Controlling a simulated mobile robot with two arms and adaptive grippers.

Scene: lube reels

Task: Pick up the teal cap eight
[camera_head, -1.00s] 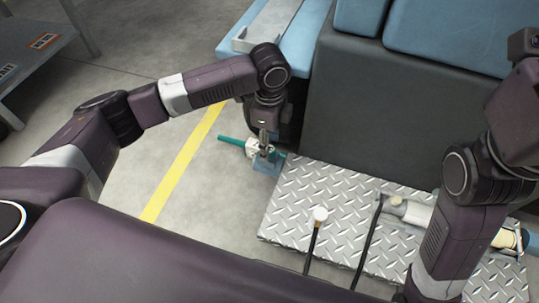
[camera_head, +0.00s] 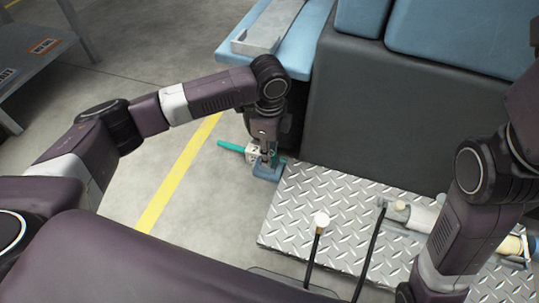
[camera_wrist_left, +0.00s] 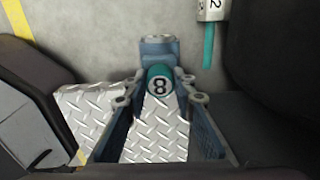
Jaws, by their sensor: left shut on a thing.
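The teal cap eight (camera_wrist_left: 159,82) shows in the left wrist view, a teal cylinder with a black 8 on its white round end. It lies between the two fingertips of my left gripper (camera_wrist_left: 155,88), which is shut on it. A blue-grey block (camera_wrist_left: 157,48) stands right behind the cap. In the head view my left gripper (camera_head: 267,152) points down at this block (camera_head: 266,173), and the cap is mostly hidden there. My right arm is at the right, but its gripper is not in view.
A white fitting marked 2 (camera_wrist_left: 212,10) with a teal rod (camera_head: 232,146) is close beside the left gripper. A dark cabinet (camera_head: 380,110) rises behind.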

